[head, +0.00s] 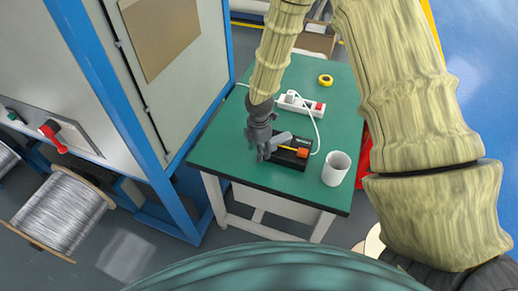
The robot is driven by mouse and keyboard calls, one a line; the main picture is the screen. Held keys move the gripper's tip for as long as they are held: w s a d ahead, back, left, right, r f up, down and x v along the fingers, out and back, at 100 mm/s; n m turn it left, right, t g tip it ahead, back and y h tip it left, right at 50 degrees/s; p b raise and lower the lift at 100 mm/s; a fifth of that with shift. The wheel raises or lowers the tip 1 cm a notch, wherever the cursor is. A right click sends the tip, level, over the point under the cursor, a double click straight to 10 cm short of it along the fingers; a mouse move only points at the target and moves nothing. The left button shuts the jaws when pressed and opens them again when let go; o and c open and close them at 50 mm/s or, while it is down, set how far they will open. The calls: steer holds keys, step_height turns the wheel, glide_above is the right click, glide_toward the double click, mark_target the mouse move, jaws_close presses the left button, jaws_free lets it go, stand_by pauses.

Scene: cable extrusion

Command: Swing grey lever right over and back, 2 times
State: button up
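A black box (294,160) lies on the green table (225,140), with an orange part (303,152) near its right end and a yellow strip along it. A grey bar (281,138), which looks like the grey lever, slants up to the right at the box's left part. My gripper (264,155) points down at the left end of the box, beside the lower end of the bar. It partly hides the box. The fingers are too small to tell whether they are open, shut or touching the bar.
A white cup (336,169) stands right of the box. A white power strip (301,104) with a cable and a yellow tape roll (325,80) lie farther back. A cabinet with a blue frame (150,110) stands left; a red-handled switch (52,135) is on the machine there.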

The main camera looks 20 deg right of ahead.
step_height(320, 180, up, 12)
stand_by(0.8)
